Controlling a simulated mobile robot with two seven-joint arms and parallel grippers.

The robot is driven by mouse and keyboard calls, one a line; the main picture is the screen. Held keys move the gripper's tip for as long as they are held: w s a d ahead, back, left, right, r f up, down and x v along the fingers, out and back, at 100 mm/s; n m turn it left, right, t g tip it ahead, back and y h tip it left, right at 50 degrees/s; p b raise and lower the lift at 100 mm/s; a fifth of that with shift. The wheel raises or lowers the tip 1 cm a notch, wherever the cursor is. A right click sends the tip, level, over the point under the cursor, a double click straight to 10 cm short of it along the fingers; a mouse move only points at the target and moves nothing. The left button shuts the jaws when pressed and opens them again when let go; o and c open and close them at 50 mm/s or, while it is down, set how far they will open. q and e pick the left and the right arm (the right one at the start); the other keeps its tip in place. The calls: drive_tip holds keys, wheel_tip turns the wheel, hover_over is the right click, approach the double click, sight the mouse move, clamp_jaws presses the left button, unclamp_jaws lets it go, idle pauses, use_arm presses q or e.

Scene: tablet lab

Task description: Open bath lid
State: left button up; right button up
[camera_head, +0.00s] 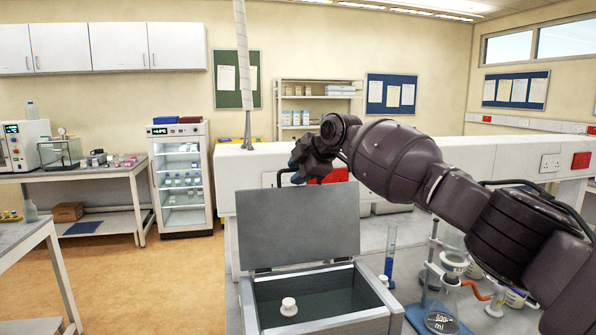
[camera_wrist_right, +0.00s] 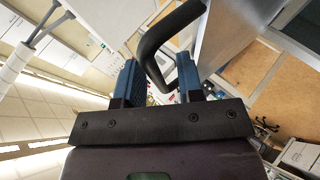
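The bath lid (camera_head: 298,225) is a flat grey panel standing upright, hinged on the back rim of the grey water bath (camera_head: 325,322). The bath's opening is uncovered. My right gripper (camera_head: 299,170) is at the lid's top edge, partly hidden by it. In the right wrist view the two blue fingers (camera_wrist_right: 160,82) are apart. The lid's black handle (camera_wrist_right: 150,48) loops into the gap between them, with some free space showing beside it. The lid's panel (camera_wrist_right: 225,30) shows to the right there. My left gripper is not in view.
A white knobbed object (camera_head: 289,307) shows inside the bath. To the right stand a measuring cylinder (camera_head: 390,258) with blue liquid, a flask (camera_head: 441,312) and other glassware, under my right arm. A white bench partition (camera_head: 470,160) runs behind.

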drive_tip(key=shift+r, duration=0.1)
drive_tip(key=b+v, duration=0.2)
drive_tip(key=v, duration=0.8)
drive_tip(key=shift+s+d+r+b, duration=0.15)
drive_tip(key=shift+s+d+b, duration=0.1)
drive_tip(key=shift+b, duration=0.05)
